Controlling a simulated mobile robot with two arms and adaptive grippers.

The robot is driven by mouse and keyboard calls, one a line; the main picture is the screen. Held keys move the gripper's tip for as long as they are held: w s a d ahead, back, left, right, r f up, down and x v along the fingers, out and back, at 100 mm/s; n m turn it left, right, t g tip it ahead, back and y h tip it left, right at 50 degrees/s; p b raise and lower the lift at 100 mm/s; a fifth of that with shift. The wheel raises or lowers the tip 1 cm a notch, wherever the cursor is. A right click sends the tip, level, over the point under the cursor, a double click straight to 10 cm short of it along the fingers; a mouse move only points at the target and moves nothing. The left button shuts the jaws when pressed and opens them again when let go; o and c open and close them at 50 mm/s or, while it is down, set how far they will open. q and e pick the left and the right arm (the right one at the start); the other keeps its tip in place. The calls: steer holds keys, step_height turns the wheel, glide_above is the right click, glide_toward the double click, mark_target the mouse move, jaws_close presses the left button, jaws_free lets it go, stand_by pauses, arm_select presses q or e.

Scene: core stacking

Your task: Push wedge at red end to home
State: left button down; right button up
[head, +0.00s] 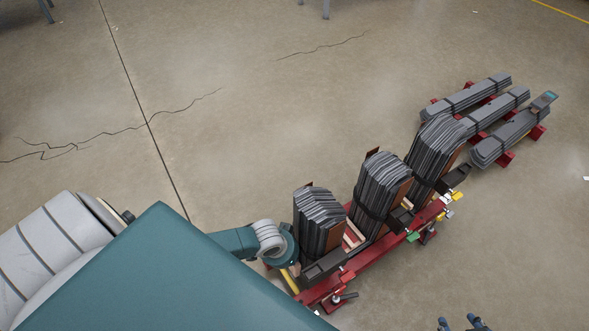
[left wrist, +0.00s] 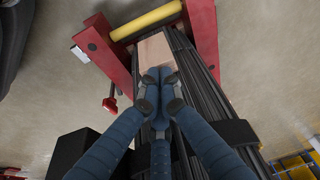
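The wedge appears to be the tan wooden block (left wrist: 156,50) in the left wrist view, lying between the red end frame (left wrist: 107,50) and the dark stacked sheets (left wrist: 203,85). My left gripper (left wrist: 158,78) has its blue fingers drawn together, with the tips at the block's near edge. I cannot tell whether they touch it. In the head view my left arm reaches the left end of the red rack (head: 330,288), and its fingers are hidden. My right gripper (head: 462,323) shows only its fingertips at the bottom edge.
Dark core stacks (head: 318,215) stand upright along the red rack, held by black clamps (head: 325,265). More sheet stacks lie on red supports (head: 505,158) at the right. A yellow roller (left wrist: 146,20) crosses the end frame. The floor at left and back is open.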

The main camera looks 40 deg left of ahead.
arm_select(q)
steer(key=shift+f, duration=0.1)
arm_select(e)
steer(key=shift+w, duration=0.1)
steer(key=shift+w+a+r, duration=0.1)
steer(key=shift+w+r, duration=0.1)
steer(key=shift+w, duration=0.05)
arm_select(q)
steer(key=shift+f, duration=0.1)
arm_select(e)
steer(key=shift+w, duration=0.1)
